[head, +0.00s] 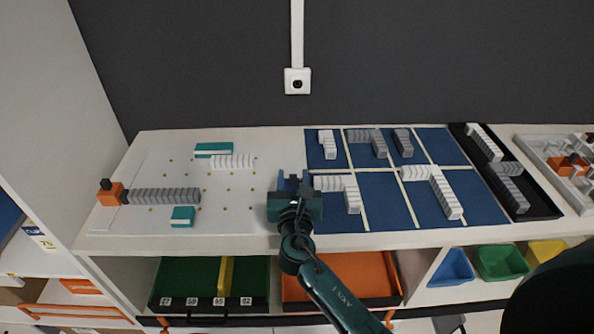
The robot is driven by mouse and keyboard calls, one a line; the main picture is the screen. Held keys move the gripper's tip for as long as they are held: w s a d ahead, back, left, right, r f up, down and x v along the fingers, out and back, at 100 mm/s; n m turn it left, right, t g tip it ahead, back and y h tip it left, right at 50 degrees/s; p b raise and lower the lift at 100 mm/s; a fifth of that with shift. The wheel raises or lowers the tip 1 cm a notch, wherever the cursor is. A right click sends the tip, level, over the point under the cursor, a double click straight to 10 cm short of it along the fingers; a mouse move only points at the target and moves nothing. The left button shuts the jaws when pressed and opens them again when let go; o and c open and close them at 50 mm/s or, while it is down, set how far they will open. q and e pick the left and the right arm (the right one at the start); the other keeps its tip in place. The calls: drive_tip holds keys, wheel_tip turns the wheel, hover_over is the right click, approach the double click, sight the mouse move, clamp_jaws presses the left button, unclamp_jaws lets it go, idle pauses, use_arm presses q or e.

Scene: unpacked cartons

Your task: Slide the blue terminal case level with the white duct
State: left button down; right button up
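The blue terminal case (386,200) lies on the white counter, a flat blue tray split by cream dividers, with white and grey ribbed terminal blocks in its compartments. A small blue piece (283,180) shows at its left edge, partly behind my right gripper. The white duct (297,35) runs down the dark wall to a socket, above and slightly left of the case's back left corner. My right gripper (293,183) is at the case's left edge, pointing away from me. Its fingertips are dark and small, so their opening and any contact are unclear. My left gripper is out of view.
A white peg board (140,222) with teal, grey and orange parts lies left of my gripper. A black tray (535,207) sits close against the case's right side, with a white tray (579,197) beyond. Green and orange bins are on the shelf below.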

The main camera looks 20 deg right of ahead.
drive_tip(key=shift+w, duration=0.25)
drive_tip(key=shift+c, duration=0.4)
clamp_jaws()
